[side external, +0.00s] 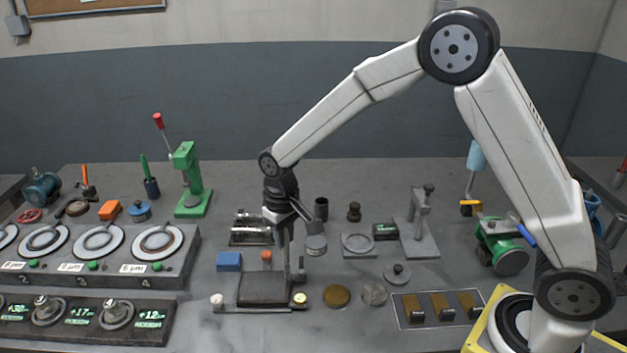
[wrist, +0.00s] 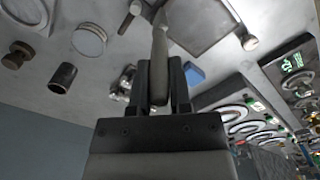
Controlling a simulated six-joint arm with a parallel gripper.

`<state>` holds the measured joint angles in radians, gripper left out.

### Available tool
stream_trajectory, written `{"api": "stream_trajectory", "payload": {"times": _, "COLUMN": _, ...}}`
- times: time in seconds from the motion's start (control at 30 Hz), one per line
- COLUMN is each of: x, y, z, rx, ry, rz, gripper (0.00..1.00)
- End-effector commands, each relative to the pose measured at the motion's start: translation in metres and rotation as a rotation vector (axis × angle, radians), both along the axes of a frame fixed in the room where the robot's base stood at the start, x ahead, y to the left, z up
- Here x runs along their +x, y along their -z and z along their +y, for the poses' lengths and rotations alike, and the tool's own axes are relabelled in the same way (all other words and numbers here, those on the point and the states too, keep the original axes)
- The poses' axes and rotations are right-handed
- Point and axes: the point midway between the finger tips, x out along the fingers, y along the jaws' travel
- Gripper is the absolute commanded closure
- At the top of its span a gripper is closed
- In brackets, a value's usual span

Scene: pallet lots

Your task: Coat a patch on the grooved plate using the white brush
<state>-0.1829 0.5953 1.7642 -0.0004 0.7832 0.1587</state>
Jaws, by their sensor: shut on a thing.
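My gripper (side external: 285,222) points down over the middle of the bench. It is shut on the white brush (wrist: 159,62), which looks pale grey in the wrist view, where the gripper (wrist: 158,98) grips its handle. The brush hangs down toward a dark, flat plate (side external: 265,290), which I take to be the grooved plate; its grooves are too small to make out. The plate also shows at the top of the wrist view (wrist: 205,18). I cannot tell whether the brush tip touches it.
A blue block (side external: 229,261) lies left of the plate. A brass disc (side external: 337,296) and a grey disc (side external: 374,293) lie right of it. A green press (side external: 188,180) stands behind left. Dial panels (side external: 95,250) fill the left; a tray (side external: 438,307) lies front right.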

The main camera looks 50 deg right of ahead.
Motion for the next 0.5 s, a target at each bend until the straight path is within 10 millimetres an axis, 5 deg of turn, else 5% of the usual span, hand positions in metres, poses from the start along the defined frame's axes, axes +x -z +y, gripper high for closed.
{"api": "stream_trajectory", "payload": {"times": 0.5, "x": 0.034, "y": 0.001, "z": 0.035, "rx": 0.000, "ry": -0.003, "rz": 0.000, "gripper": 1.00}}
